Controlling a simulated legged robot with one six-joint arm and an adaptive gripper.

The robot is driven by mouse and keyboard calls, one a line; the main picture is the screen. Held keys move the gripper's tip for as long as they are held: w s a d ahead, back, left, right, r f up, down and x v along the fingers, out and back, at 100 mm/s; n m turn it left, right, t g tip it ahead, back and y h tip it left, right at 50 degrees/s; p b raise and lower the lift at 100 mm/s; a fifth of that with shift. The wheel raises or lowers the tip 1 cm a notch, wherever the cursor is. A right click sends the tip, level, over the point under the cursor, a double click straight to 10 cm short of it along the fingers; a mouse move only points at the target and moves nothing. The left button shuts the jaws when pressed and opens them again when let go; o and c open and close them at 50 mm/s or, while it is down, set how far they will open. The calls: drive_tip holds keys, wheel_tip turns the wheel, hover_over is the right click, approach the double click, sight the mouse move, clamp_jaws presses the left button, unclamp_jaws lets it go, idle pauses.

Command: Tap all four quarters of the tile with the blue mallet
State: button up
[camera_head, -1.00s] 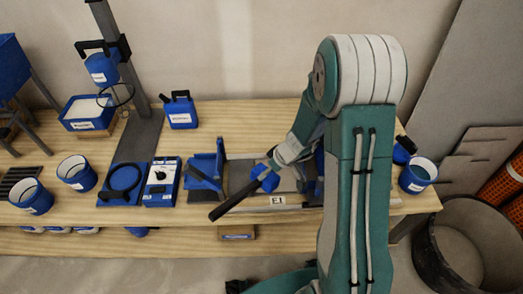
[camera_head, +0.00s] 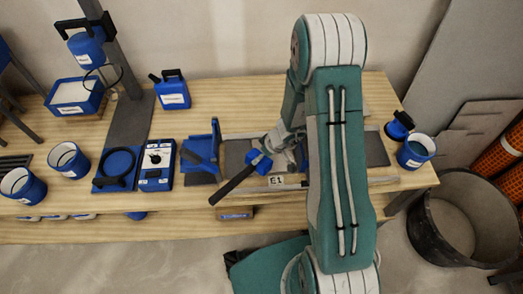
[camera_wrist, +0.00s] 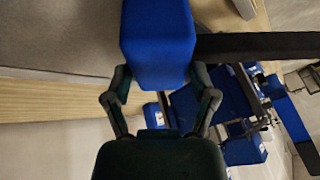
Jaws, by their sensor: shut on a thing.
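My gripper (camera_head: 274,154) is shut on the blue mallet, over the middle of the bench. In the head view the mallet's blue head (camera_head: 259,163) sits by the fingers and its dark handle (camera_head: 232,186) points down and left. In the wrist view the blue head (camera_wrist: 158,45) is at the fingertips, with the black handle (camera_wrist: 255,45) running right. Grey slabs lie below, one left of the gripper (camera_head: 236,153) and one right (camera_head: 376,149). My arm hides the area between them. I cannot tell which surface is the tile, or whether the mallet touches it.
A white E1 label (camera_head: 276,181) is at the front edge of the work area. A blue angled stand (camera_head: 203,152) is close on the left, beside a blue device with a dial (camera_head: 157,160). A blue bucket (camera_head: 416,151) stands at the bench's right end. A black tub (camera_head: 462,215) is on the floor.

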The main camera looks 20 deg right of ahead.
drive_tip(key=shift+f, duration=0.55)
drive_tip(key=shift+r, duration=2.35)
wheel_tip(320, 180, down, 5)
drive_tip(key=shift+r, duration=2.6)
drive_tip(key=shift+r, duration=0.1)
